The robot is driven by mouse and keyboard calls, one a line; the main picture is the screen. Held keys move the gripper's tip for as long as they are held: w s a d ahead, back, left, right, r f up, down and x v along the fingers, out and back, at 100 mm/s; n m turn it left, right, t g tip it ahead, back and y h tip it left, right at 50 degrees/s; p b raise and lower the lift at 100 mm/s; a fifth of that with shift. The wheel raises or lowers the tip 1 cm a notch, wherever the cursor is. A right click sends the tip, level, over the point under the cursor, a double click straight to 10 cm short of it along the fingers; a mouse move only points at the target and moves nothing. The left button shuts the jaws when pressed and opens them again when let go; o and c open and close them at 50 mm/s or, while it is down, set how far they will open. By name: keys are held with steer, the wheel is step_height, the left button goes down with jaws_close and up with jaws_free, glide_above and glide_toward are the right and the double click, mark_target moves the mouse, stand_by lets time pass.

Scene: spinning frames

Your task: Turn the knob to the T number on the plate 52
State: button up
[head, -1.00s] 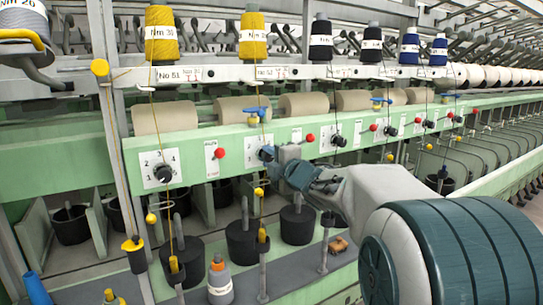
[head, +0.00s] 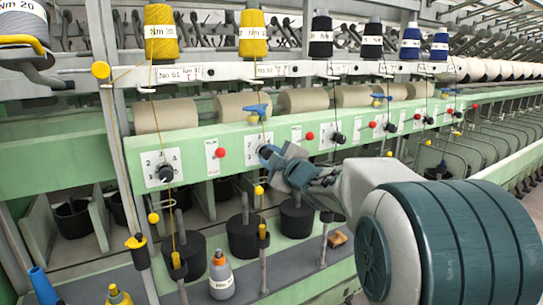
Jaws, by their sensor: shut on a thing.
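My gripper (head: 266,154) is at the second dial from the left on the green rail and is shut on the knob there. The jaws cover that knob, and its pointer cannot be seen. The white dial plate (head: 251,147) shows beside the jaws, with most of its numbers hidden or too small to read. Above it, the white beam carries a small label (head: 270,71) whose number is too small to read surely. The label to its left (head: 178,76) seems to read 51.
A free black knob (head: 165,173) sits on the left dial, and another black knob (head: 339,139) lies to the right. Red buttons (head: 220,153) stand between dials. A yellow thread hangs close to my gripper. Bobbins and cones (head: 221,275) stand below.

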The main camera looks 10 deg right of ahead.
stand_by(0.3)
steer(key=o, duration=0.9)
steer(key=shift+o, duration=0.2)
steer(key=v, duration=1.4)
steer(key=shift+b, duration=0.45)
